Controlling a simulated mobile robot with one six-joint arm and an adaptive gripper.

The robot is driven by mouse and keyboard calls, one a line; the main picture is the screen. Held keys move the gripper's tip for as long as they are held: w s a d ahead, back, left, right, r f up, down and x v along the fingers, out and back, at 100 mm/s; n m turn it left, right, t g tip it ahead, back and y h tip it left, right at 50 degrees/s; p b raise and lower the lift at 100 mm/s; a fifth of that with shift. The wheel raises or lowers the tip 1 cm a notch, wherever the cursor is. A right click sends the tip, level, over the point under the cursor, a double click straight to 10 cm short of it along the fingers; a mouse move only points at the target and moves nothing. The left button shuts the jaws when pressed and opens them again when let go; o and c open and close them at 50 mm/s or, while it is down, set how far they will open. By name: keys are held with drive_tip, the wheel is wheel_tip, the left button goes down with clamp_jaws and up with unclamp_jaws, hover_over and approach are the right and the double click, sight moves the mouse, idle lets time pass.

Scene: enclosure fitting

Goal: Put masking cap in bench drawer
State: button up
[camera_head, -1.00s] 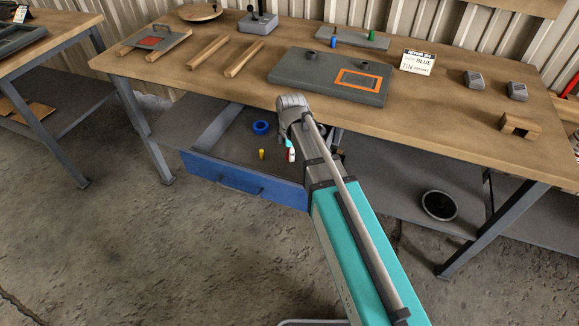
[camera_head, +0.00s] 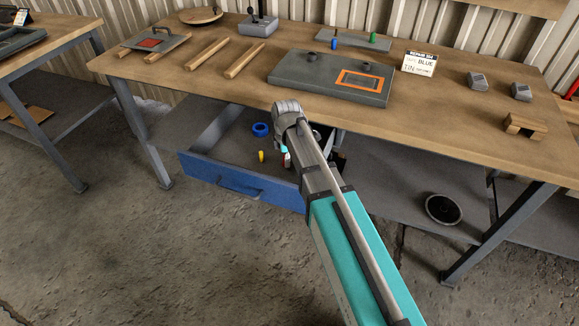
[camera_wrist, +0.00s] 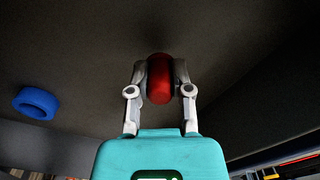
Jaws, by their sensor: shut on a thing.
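The bench drawer (camera_head: 228,186) is blue-fronted and stands pulled open under the wooden bench. My gripper (camera_wrist: 160,80) is shut on a rounded red piece, the masking cap (camera_wrist: 159,92), with one finger on each side of it. In the head view my gripper (camera_head: 286,157) hangs over or in the right part of the drawer, mostly hidden by my arm. The dark surface behind the cap fills the wrist view. I cannot tell whether the cap touches the drawer floor.
In the drawer lie a blue ring (camera_head: 261,129) and a small yellow piece (camera_head: 261,156), left of my gripper. The bench top (camera_head: 430,115) overhangs the drawer's back. A grey enclosure plate (camera_head: 330,82) lies on it. A dark round bin (camera_head: 443,208) stands on the lower shelf.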

drive_tip(key=shift+f+b, duration=0.7)
drive_tip(key=shift+f, duration=0.35)
drive_tip(key=shift+f, duration=0.15)
drive_tip(key=o, duration=0.7)
drive_tip(key=shift+o, duration=0.2)
wheel_tip(320, 180, up, 12)
drive_tip(key=p, duration=1.2)
drive_tip(key=shift+r, duration=0.2)
